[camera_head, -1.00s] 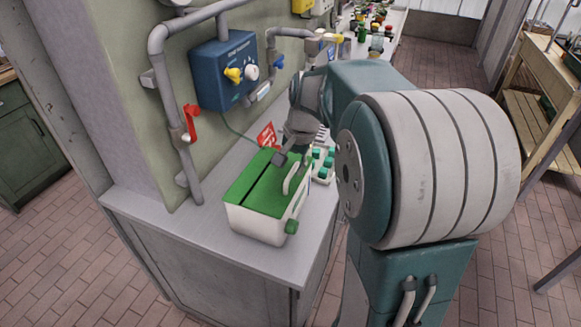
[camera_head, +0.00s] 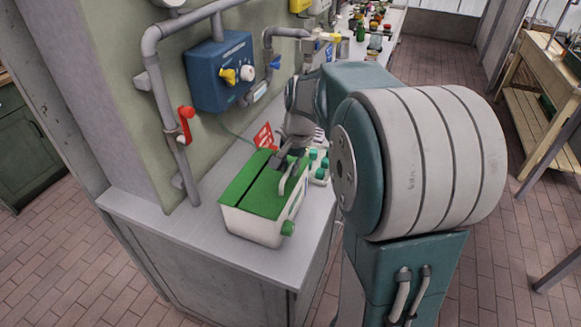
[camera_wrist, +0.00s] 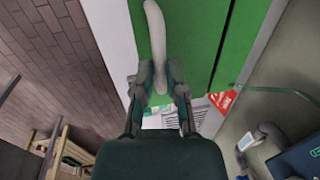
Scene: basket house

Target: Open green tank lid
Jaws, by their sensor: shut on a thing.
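The white tank with a green lid (camera_head: 256,196) stands on the grey counter, below the wall pipes. The lid looks closed in the head view. A pale curved handle (camera_head: 287,178) stands up from the lid near its right edge. My gripper (camera_head: 287,161) is at the far end of this handle. In the wrist view the green lid (camera_wrist: 190,30) fills the top, and the handle (camera_wrist: 155,35) runs down between the two fingers of my gripper (camera_wrist: 158,82), which are shut on it. The exact finger contact is small in the head view.
A blue box (camera_head: 222,72) with yellow and white knobs and a red-levered pipe (camera_head: 186,122) are on the wall behind the tank. A red sign (camera_head: 263,135) and a tray with teal-capped items (camera_head: 318,165) stand close beyond the tank. The counter's near left corner (camera_head: 150,212) is clear.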

